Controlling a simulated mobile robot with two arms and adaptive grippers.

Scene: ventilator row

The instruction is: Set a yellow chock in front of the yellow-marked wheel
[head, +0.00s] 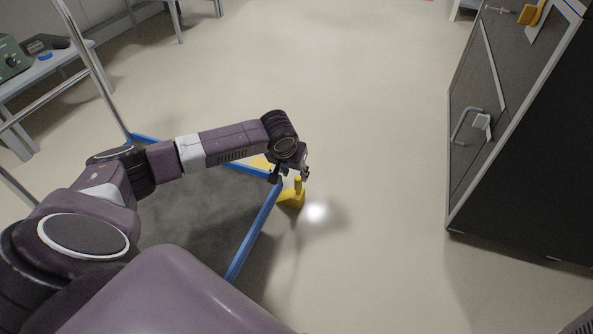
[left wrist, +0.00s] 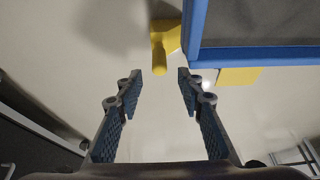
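A yellow chock (head: 291,199) with an upright peg handle sits on the floor by the corner of a blue-edged cart (head: 254,228). In the left wrist view the chock (left wrist: 167,37) lies beside the blue frame (left wrist: 198,25), its handle pointing toward my fingers. My left gripper (head: 300,173) is above the chock, close to its handle. In the wrist view the left gripper (left wrist: 160,82) is open and empty, with the handle beyond the gap between its fingertips. A yellow patch (left wrist: 238,76) shows partly under the frame; its kind is unclear. I see no wheel. My right gripper is not in view.
The cart's silver rail (head: 88,65) rises at the left. A dark cabinet (head: 520,140) with a handle stands at the right. A table (head: 45,85) with equipment is at the upper left. The floor between cart and cabinet is clear.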

